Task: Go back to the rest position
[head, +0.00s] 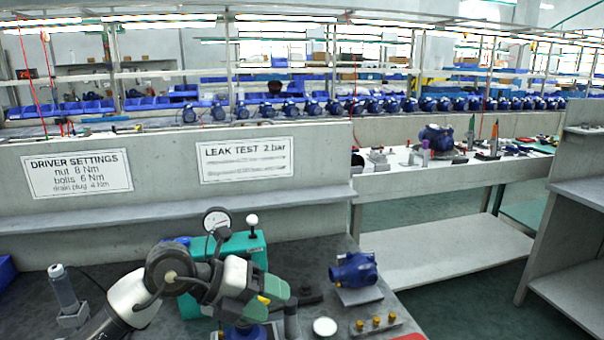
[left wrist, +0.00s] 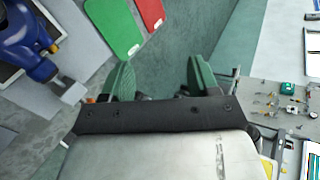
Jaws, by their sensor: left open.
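My left arm comes in from the lower left in the head view. My left gripper (head: 268,298) is held above the dark bench, in front of the teal box with a gauge (head: 240,245). In the left wrist view the two green fingers of my left gripper (left wrist: 160,78) stand wide apart, with nothing between them and floor beyond. A blue pump (head: 354,270) sits on a grey block to the right of the gripper, clear of it. My right gripper is in neither view.
Brass fittings (head: 376,322) on a block and a white disc (head: 324,327) lie near the bench's front. The left wrist view shows a blue pump (left wrist: 28,45), a green panel (left wrist: 114,26) and a red panel (left wrist: 151,13).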

